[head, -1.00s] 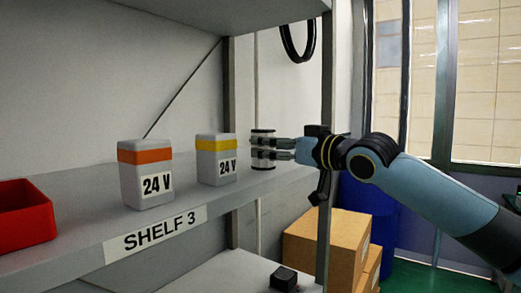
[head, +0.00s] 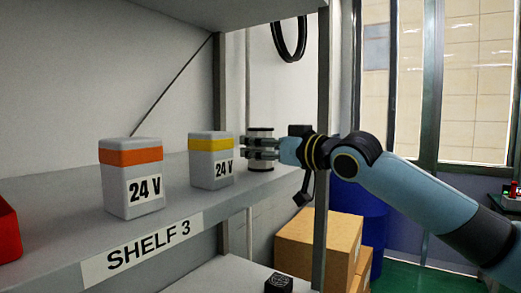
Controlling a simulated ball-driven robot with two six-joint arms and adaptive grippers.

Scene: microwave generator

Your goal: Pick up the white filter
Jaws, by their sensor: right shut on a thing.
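The white filter (head: 260,133) is a small upright cylinder with dark bands at its top and bottom. It stands at the right end of the shelf marked SHELF 3, or just above it; I cannot tell which. My right gripper (head: 258,148) reaches in from the right and is shut on the filter, its fingers across the filter's middle and hiding part of it. My left gripper is not in view.
A grey box with a yellow band (head: 211,161) stands close left of the filter. A box with an orange band (head: 132,178) and a red bin (head: 8,230) are further left. A shelf post (head: 323,110) stands beside my right wrist. Cardboard boxes (head: 318,245) are below.

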